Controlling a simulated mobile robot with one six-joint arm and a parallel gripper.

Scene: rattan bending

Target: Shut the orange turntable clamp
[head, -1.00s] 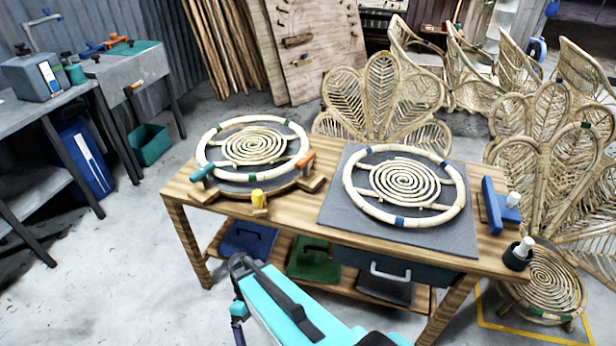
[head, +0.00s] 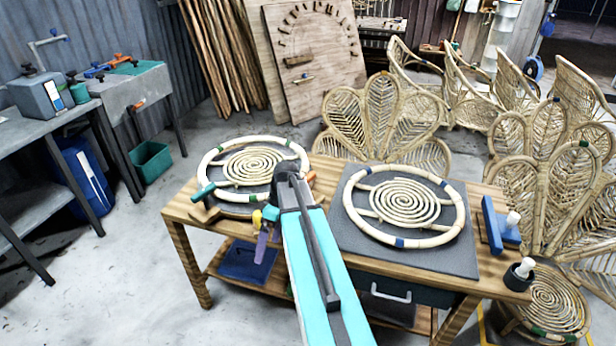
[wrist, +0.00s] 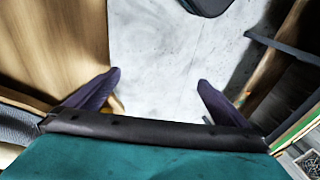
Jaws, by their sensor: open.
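The round turntable (head: 221,207) stands at the left of the wooden table with a rattan ring and coil on it. Only a sliver of the orange clamp (head: 312,178) shows at its right side; my arm hides the rest, so its position cannot be told. A teal clamp (head: 203,192) is at the turntable's left and a yellow clamp (head: 257,218) at its front. My gripper (head: 263,244) hangs at the table's front edge, close to the yellow clamp. In the wrist view my gripper (wrist: 158,80) has its purple fingers apart, with nothing seen held.
A grey mat (head: 450,258) with a second rattan ring (head: 458,222) lies right of my arm. A blue block (head: 492,225) and a dark cup (head: 518,276) stand at the right end. Bare floor (head: 120,280) lies left of the table.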

